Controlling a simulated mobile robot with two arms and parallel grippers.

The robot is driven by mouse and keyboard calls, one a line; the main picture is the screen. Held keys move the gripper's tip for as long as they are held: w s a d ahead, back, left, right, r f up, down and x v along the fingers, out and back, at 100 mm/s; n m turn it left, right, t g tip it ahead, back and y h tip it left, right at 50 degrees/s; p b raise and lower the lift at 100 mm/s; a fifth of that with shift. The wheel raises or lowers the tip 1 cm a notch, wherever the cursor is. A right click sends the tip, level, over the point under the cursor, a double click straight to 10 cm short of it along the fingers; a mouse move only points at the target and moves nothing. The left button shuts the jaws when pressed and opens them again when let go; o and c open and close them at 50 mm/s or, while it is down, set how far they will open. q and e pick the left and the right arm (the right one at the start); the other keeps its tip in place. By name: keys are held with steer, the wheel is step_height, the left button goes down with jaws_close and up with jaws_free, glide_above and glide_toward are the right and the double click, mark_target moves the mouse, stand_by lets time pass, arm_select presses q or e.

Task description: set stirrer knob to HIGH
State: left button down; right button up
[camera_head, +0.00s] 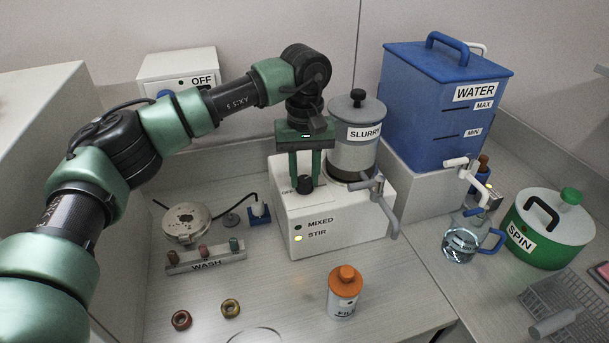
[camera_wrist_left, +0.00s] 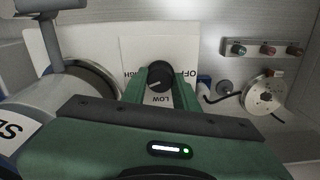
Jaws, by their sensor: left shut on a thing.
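The stirrer knob (camera_head: 304,184) is a small black dial on top of the white stirrer base (camera_head: 345,218). My left gripper (camera_head: 305,182) points down with its green fingers shut on the knob, one on each side. In the left wrist view the knob (camera_wrist_left: 160,74) sits between the fingers, with the OFF and LOW labels beside it and a partly hidden label at left. A pale mark on the knob points roughly left, toward the partly hidden label. The STIR lamp (camera_head: 298,238) glows yellowish; the MIXED lamp (camera_head: 298,227) is dark. My right gripper is not in view.
The steel SLURRY pot (camera_head: 352,155) stands on the base close to my gripper, its tap (camera_head: 380,200) sticking out in front. A blue WATER tank (camera_head: 435,110) stands right. An orange-capped bottle (camera_head: 344,295), a WASH rack (camera_head: 207,260) and a glass jug (camera_head: 462,243) stand around.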

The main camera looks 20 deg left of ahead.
mark_target(305, 179)
arm_select(q)
steer(key=shift+m, duration=2.2)
steer(key=c, duration=1.1)
jaws_free()
step_height(305, 179, up, 8)
steer(key=shift+f+b, duration=0.1)
steer(key=shift+b, duration=0.45)
